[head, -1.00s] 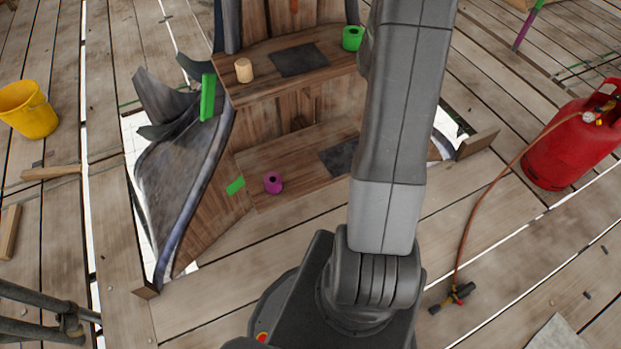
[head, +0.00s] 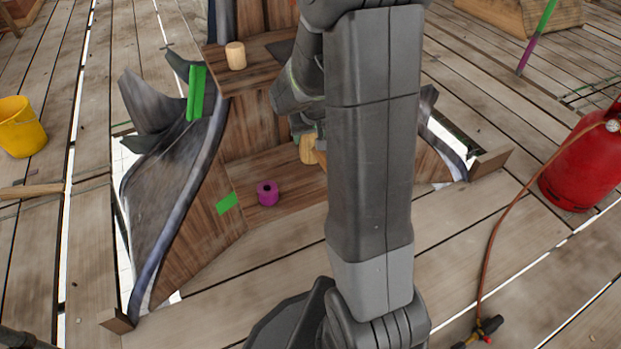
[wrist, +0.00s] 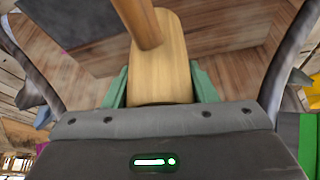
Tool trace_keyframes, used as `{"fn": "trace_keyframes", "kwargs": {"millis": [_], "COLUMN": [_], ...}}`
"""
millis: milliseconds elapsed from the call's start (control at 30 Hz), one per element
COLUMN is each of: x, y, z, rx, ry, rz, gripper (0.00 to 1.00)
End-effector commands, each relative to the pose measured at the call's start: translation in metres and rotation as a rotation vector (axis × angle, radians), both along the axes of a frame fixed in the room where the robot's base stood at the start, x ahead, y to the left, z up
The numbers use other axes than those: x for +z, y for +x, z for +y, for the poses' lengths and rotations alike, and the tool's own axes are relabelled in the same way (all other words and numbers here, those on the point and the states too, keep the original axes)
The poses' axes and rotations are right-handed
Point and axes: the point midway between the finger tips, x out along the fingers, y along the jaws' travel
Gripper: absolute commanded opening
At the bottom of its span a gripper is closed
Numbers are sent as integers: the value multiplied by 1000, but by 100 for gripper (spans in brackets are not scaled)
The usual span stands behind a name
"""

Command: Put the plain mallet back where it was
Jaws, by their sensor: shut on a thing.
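A pale wooden mallet without markings (wrist: 160,62) fills the middle of the wrist view, its brown handle reaching up out of the picture. My gripper (wrist: 160,88) is shut on its head, with a green finger on each side. In the head view my gripper (head: 308,134) points down over the lower wooden step (head: 290,192), and the mallet head (head: 307,150) shows just below it. I cannot tell whether the mallet touches the step. My arm hides the right part of this step.
A magenta tape roll (head: 267,192) sits on the lower step, left of the mallet. A pale wooden cylinder (head: 236,56) stands on the upper step beside a dark patch (head: 281,52). Green tape (head: 227,202) marks the side panel. A red gas cylinder (head: 585,165) stands right.

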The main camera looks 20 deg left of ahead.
Motion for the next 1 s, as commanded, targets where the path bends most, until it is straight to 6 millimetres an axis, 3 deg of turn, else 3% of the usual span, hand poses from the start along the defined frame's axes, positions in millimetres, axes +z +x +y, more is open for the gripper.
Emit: {"fn": "trace_keyframes", "kwargs": {"millis": [33,200,433,633,1000], "x": [-14,-43,-59,-88,-92], "y": [-1,0,0,0,1], "z": [0,0,0,0,0], "rx": [1,-1,0,-2,-1], "ry": [-3,-1,-1,-1,0], "rz": [3,2,0,2,0], "gripper": [0,0,0,0,0]}}
